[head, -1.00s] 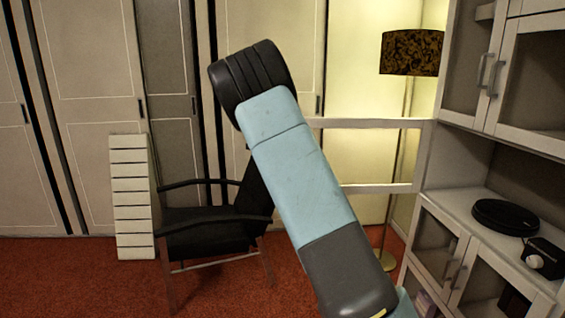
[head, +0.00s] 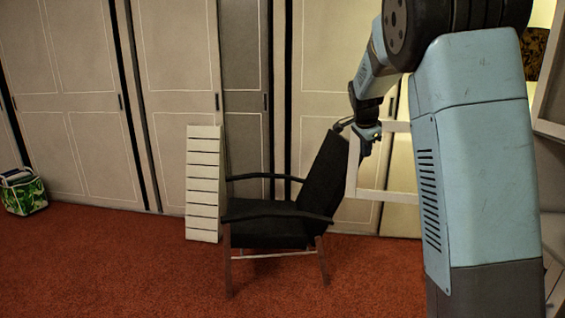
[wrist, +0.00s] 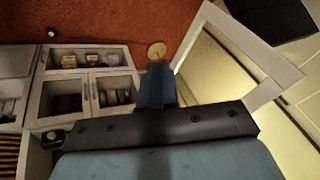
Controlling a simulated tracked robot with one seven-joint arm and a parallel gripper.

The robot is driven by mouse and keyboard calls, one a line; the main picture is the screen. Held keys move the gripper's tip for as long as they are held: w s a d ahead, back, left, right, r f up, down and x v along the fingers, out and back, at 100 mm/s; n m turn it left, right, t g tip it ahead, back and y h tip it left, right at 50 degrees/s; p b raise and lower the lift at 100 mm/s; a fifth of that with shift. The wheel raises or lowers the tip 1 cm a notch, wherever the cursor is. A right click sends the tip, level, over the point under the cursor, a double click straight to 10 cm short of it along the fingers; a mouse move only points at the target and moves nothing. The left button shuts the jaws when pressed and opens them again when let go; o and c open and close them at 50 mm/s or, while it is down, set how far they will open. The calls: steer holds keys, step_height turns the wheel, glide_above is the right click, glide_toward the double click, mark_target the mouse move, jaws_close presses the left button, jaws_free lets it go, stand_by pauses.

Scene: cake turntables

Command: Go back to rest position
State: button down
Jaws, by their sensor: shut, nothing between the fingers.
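My gripper (head: 365,148) hangs from my raised, bent arm in the head view, right of the chair's backrest and in front of the white frame. It is small and partly dark there, with its fingers closed and nothing held. In the wrist view, the blue fingers of my gripper (wrist: 157,82) lie together beyond a dark bar, with nothing between them. My big upper arm link covers much of the right side of the head view.
A black armchair (head: 270,228) stands beside a white slatted panel (head: 204,185). A white frame (head: 390,195) is behind my gripper. A green patterned bag (head: 22,192) sits far left. Red carpet (head: 120,265) is clear at front left. The wrist view shows a white cabinet (wrist: 85,78).

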steer(key=s+a+n+y, duration=0.1)
steer(key=s+n, duration=0.6)
steer(key=s, duration=1.4)
steer(key=s+a+r+n+t+y, duration=0.1)
steer(key=s+a+n, duration=0.3)
steer(key=s, duration=1.7)
steer(key=n, duration=0.3)
steer(key=shift+s+r+n+y, duration=0.2)
steer(key=shift+s+n+y, duration=0.1)
steer(key=shift+s+n, duration=0.1)
steer(key=shift+d, duration=0.1)
